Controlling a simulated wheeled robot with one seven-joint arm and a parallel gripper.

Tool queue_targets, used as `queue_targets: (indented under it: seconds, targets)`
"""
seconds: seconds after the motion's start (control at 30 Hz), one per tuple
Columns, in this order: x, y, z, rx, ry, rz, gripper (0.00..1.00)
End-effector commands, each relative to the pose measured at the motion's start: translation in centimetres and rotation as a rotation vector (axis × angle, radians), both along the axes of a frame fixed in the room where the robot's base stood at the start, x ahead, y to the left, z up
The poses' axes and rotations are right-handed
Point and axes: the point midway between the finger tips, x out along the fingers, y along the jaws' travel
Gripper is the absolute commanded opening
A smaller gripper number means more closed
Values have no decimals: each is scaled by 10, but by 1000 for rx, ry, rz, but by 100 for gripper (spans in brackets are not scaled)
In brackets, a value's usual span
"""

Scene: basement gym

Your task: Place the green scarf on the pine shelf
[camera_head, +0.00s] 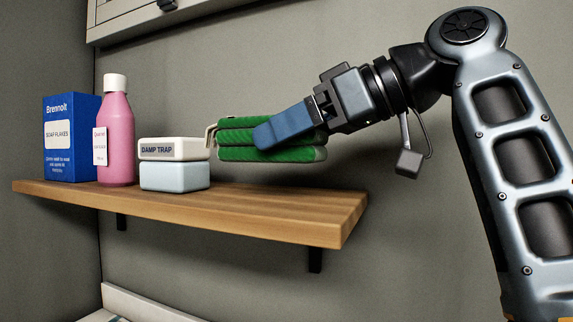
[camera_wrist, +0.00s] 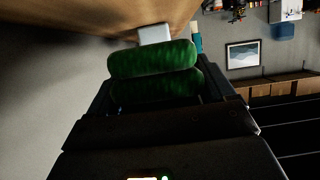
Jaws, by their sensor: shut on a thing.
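The green scarf (camera_head: 236,138) is folded into a thick bundle with pale edges. My gripper (camera_head: 262,137) is shut on it from the right and holds it level, above the right part of the pine shelf (camera_head: 290,212). A gap shows between the scarf's underside and the shelf top. The scarf's left end is close to the damp trap box; I cannot tell if they touch. In the wrist view the scarf (camera_wrist: 152,60) lies between the fingers, with the shelf's wood (camera_wrist: 95,18) beyond it.
The white damp trap box (camera_head: 160,149) sits on a pale blue box (camera_head: 175,176). A pink bottle (camera_head: 116,140) and a blue soap flakes box (camera_head: 68,110) stand at the shelf's left. The shelf's right part is bare. A cabinet (camera_head: 130,18) hangs above.

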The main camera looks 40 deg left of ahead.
Motion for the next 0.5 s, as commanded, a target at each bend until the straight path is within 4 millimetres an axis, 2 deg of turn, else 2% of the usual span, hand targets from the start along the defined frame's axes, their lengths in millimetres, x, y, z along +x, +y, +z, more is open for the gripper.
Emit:
queue_targets:
  seconds: [0.1,0.27,0.5]
  targets:
    - [7,10,-6,2,1,0,48]
    - [9,14,-13,1,0,0,48]
    - [9,13,-43,1,2,-2,48]
